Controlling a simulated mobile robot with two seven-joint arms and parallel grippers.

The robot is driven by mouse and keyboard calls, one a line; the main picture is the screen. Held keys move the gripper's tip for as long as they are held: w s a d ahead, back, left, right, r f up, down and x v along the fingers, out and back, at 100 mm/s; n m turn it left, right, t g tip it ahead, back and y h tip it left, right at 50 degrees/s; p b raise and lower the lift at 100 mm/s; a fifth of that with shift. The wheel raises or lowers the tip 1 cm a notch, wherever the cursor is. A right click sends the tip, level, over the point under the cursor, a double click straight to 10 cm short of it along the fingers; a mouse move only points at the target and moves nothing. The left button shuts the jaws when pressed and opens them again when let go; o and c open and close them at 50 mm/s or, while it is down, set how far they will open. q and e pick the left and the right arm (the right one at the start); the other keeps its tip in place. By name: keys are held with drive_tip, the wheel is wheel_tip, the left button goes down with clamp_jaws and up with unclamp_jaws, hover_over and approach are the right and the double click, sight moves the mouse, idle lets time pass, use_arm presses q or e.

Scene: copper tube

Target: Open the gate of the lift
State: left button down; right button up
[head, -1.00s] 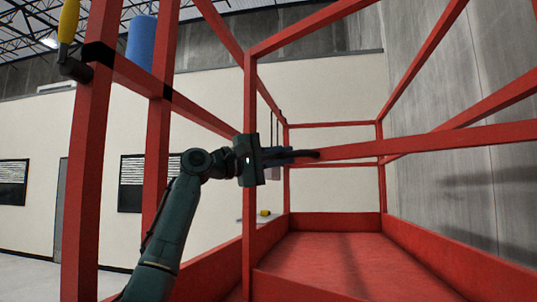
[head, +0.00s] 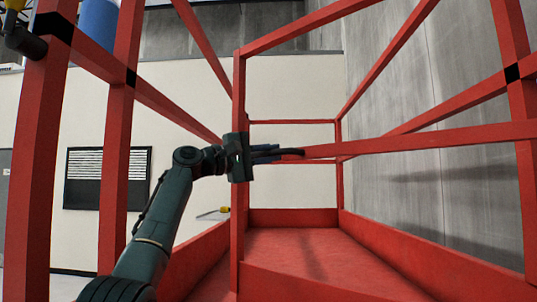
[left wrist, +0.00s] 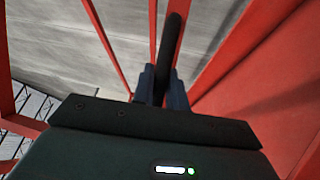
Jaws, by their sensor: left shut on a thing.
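The lift is a red-framed cage with a red floor (head: 300,256). Its gate is a red bar (head: 420,142) crossing the front at mid height, with a black handle (head: 294,152) at its left end. My left gripper (head: 272,153) is shut on the black handle, beside the front left post (head: 238,90). In the left wrist view the handle (left wrist: 165,55) stands between the two fingers of my left gripper (left wrist: 162,85), which hide its lower part. The bar still spans the opening. My right gripper is not in view.
Red posts (head: 115,150) and rails stand close on the left, with a yellow-and-black part (head: 20,35) and a blue cylinder (head: 98,25) near the top. Another red post (head: 515,120) stands at right. The lift floor looks clear. A concrete wall (head: 430,90) lies behind on the right.

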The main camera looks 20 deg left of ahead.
use_arm(q)
drive_tip(key=shift+s+a+r, duration=0.1)
drive_tip(key=shift+r, duration=0.1)
drive_tip(key=c, duration=1.5)
unclamp_jaws()
drive_tip(key=shift+o, duration=0.5)
drive_tip(key=shift+f, duration=0.15)
drive_tip(key=b+v, duration=0.3)
drive_tip(key=v, duration=0.3)
drive_tip(key=shift+s+a+f, duration=0.1)
drive_tip(key=shift+f, duration=0.05)
drive_tip(key=shift+s+a+b, duration=0.3)
drive_tip(key=shift+s+b, duration=0.05)
drive_tip(key=shift+s, duration=0.1)
